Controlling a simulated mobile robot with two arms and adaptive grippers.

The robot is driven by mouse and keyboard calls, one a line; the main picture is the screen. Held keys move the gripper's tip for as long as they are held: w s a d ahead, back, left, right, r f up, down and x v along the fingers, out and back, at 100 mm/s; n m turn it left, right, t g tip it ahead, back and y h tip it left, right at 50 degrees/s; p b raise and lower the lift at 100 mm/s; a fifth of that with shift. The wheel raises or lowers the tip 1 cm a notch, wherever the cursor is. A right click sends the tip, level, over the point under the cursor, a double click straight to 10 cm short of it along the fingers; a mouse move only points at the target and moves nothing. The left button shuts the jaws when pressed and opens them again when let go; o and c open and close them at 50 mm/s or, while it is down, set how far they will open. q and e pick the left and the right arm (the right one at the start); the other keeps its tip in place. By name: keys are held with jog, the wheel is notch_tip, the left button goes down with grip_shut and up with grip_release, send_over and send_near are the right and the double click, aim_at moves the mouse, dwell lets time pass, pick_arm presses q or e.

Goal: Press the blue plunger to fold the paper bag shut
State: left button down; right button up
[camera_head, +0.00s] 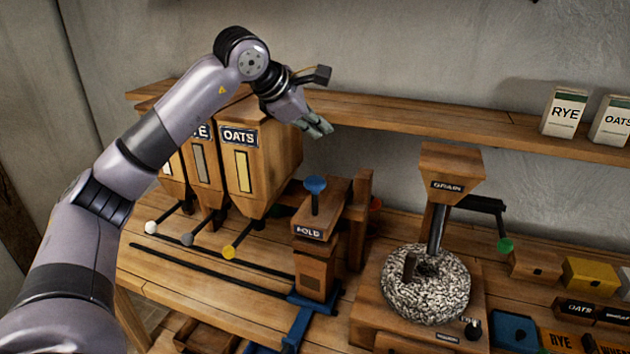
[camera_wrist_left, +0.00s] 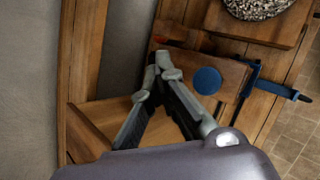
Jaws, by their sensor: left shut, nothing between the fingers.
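The blue plunger (camera_head: 315,187) stands up from the top of the wooden FOLD press (camera_head: 313,230). Its round blue cap shows from above in the left wrist view (camera_wrist_left: 207,81). Below the press a brown paper bag (camera_head: 312,275) appears to stand on a blue carriage (camera_head: 310,303); its top is hidden by the press. My left gripper (camera_head: 322,128) is shut and empty, above and behind the plunger and apart from it. In the left wrist view its fingertips (camera_wrist_left: 162,65) are just left of the cap. My right gripper is not in view.
The OATS hopper (camera_head: 270,160) stands left of the press, close to my left arm. A grain mill with a speckled millstone (camera_head: 425,285) stands to the right. A wall shelf (camera_head: 420,118) runs behind, holding a RYE box (camera_head: 563,112). A yellow-knobbed lever (camera_head: 229,251) sticks out in front.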

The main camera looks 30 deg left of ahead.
pick_arm(q)
jog(key=b, duration=0.6)
send_over(317, 182)
notch_tip(317, 182, down, 7)
jog(key=shift+w+a+f, duration=0.1)
jog(key=shift+w, duration=0.05)
jog(key=shift+f, duration=0.5)
dwell(0.4)
jog(key=shift+f+b, duration=0.4)
jog(key=shift+f+b, duration=1.65)
jog(key=shift+f, duration=0.5)
dwell(1.7)
jog(key=shift+r, duration=0.15)
jog(key=shift+r+p, duration=2.15)
jog(key=shift+r, duration=0.25)
jog(key=shift+r, duration=0.15)
